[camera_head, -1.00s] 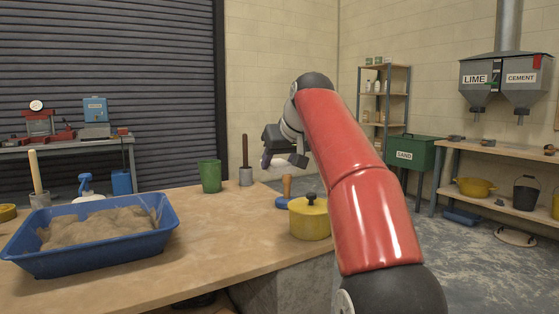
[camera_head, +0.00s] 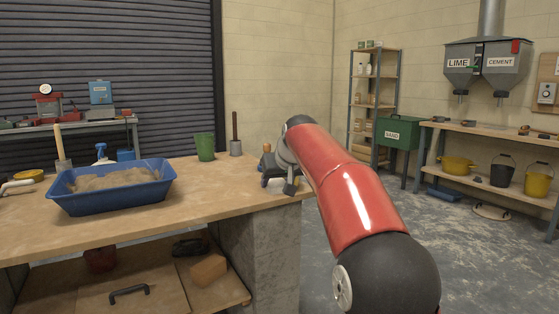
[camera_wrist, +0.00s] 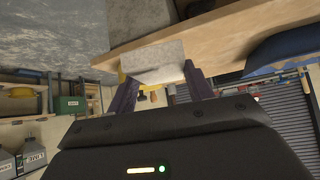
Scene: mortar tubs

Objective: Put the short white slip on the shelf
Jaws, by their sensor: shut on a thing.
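The short white slip (camera_wrist: 155,62) shows as a pale, flat piece in the wrist view, held between the purple fingers of my gripper (camera_wrist: 160,88). In the head view my gripper (camera_head: 280,175) is at the right end of the workbench, and I cannot make out the slip there. Two shelf places show: a metal shelf unit (camera_head: 376,77) with several small items against the back wall, and a low shelf (camera_head: 170,293) under the workbench. The gripper is apart from both.
The workbench (camera_head: 200,225) carries a blue sand tub (camera_head: 110,195), a green bucket (camera_head: 204,147) and a long-handled tool (camera_head: 235,140). A brick (camera_head: 208,270) lies on the low shelf. A green sand bin (camera_head: 397,133) stands beside the metal unit. Floor (camera_head: 480,260) is open at right.

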